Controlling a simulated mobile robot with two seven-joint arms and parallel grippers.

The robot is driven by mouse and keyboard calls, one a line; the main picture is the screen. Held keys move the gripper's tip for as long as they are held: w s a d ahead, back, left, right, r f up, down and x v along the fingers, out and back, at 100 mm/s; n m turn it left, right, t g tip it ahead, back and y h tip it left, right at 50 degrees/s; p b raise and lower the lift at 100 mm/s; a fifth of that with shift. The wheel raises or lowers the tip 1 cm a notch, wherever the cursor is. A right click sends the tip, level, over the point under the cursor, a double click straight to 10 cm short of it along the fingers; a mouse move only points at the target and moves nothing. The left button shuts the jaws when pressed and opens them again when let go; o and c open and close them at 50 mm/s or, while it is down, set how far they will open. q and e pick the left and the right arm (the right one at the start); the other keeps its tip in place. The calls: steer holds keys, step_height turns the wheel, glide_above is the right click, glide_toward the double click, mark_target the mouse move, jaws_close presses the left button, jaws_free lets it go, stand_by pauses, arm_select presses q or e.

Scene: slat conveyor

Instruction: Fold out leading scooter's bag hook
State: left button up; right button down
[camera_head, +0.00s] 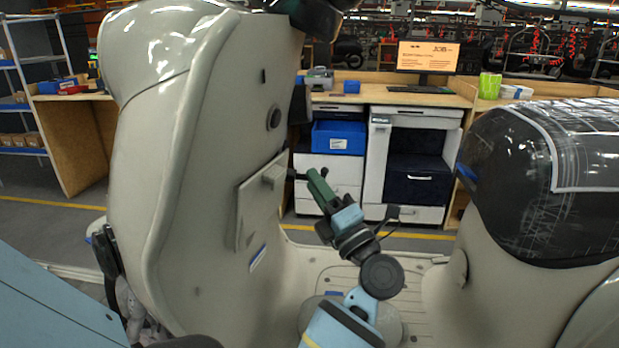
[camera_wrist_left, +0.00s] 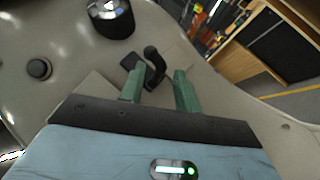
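The leading scooter's beige leg shield (camera_head: 215,130) fills the left half of the head view, with a raised rectangular panel (camera_head: 247,220) on its inner face. The black bag hook shows best in the left wrist view (camera_wrist_left: 153,66), standing out from a small dark base. In the head view only a small dark piece of it (camera_head: 293,175) shows beside the panel. My left gripper (camera_head: 318,178) has green fingers and faces the hook. In the wrist view its fingers (camera_wrist_left: 157,82) are apart, with the hook's lower part in the gap near their tips. No grip shows. My right gripper is in neither view.
The scooter's plastic-wrapped dark seat (camera_head: 545,180) stands at the right. The beige footboard (camera_head: 400,275) lies below my left arm. Behind are a workbench with white drawers (camera_head: 425,160), a blue bin (camera_head: 338,137) and a monitor (camera_head: 428,56). A round black knob (camera_wrist_left: 38,68) sits on the shield.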

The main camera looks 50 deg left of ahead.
arm_select(q)
steer(key=v, duration=0.3)
steer(key=shift+d+f+b, duration=0.1)
steer(key=shift+d+b, duration=0.15)
steer(key=shift+b, duration=0.05)
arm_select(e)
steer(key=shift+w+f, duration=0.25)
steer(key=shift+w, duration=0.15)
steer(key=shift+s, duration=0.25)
